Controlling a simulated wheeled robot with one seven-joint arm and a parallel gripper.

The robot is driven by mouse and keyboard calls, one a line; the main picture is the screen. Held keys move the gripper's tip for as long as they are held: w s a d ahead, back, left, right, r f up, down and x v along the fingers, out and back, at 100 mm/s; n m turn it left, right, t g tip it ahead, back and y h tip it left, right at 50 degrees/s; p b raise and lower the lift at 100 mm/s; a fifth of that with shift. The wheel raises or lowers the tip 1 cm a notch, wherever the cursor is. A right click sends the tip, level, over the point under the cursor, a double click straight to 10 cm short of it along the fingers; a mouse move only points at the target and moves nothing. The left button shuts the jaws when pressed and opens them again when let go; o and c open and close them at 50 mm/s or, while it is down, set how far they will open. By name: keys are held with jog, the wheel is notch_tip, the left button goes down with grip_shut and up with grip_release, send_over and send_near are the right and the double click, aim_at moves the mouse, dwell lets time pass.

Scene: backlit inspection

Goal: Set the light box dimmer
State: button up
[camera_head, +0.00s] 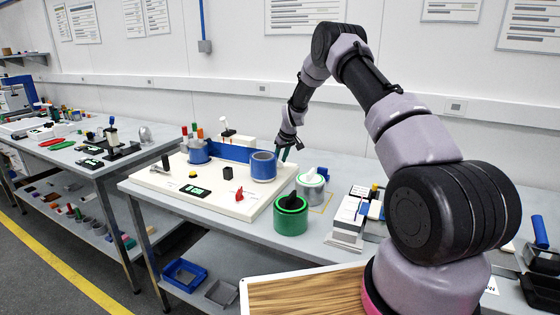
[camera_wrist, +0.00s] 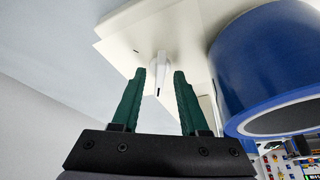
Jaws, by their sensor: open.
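A small white knob with a dark line on it (camera_wrist: 161,72) stands on a cream panel (camera_wrist: 130,28) in the wrist view; it looks like the dimmer. My gripper (camera_wrist: 159,76) is open, with its green fingers on either side of the knob's near end. I cannot tell whether they touch it. In the head view my gripper (camera_head: 286,154) is beside the far right of the cream light box (camera_head: 178,186), just behind a blue cylinder (camera_head: 263,167). The knob is not visible there.
The blue cylinder also fills the right of the wrist view (camera_wrist: 270,60), close to the right finger. A green can (camera_head: 291,216) and a grey can with a green rim (camera_head: 311,190) stand right of the box. A small display (camera_head: 194,191) and a red piece (camera_head: 239,195) sit in front.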

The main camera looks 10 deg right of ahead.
jog(key=shift+w+f, duration=0.1)
jog(key=shift+f, duration=0.05)
grip_shut()
